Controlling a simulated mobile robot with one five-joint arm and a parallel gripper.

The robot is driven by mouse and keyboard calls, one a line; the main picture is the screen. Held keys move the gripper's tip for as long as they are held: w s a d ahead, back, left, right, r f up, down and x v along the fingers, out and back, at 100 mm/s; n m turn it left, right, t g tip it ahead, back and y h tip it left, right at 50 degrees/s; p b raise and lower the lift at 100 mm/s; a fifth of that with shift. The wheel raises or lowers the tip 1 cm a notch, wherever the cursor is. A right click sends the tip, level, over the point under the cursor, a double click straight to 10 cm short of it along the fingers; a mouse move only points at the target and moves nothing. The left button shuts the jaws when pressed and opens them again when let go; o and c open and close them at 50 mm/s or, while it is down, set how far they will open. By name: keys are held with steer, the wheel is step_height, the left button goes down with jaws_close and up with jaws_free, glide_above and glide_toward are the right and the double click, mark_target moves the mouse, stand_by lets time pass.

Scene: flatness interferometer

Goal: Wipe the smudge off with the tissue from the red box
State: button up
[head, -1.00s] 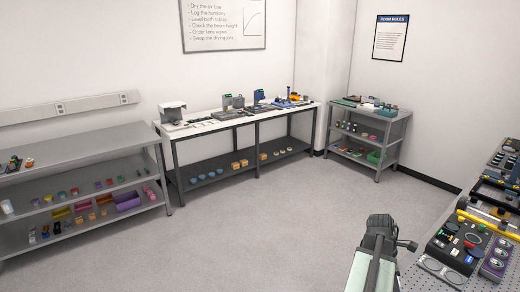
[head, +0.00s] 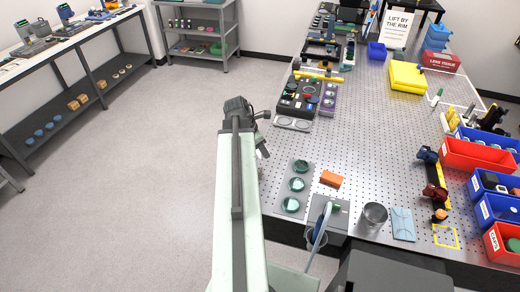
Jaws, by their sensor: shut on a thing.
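The red box (head: 430,62), marked "LENS TISSUE", stands at the far right of the perforated table in the head view. My arm reaches forward from the bottom middle along the table's left edge. My gripper (head: 263,149) shows only in small part beside the arm's far end, well apart from the red box. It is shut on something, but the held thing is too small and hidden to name. Three round greenish discs (head: 296,184) sit in a grey plate right of the arm. I cannot make out a smudge on any surface.
The perforated table (head: 375,135) has free room in its middle. An orange block (head: 331,179), a metal cup (head: 375,214) and a blue packet (head: 403,224) lie near its front. Red and blue bins line the right. A yellow case (head: 407,77) is near the red box. Open floor lies left.

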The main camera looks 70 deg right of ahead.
steer(key=b, duration=0.5)
glide_above(264, 166)
steer(key=a, duration=0.1)
steer(key=shift+w+f, duration=0.25)
steer(key=shift+f, duration=1.15)
steer(key=shift+w+f, duration=0.2)
steer(key=shift+f, duration=1.2)
steer(key=shift+f+b, duration=1)
steer(key=shift+b, duration=0.05)
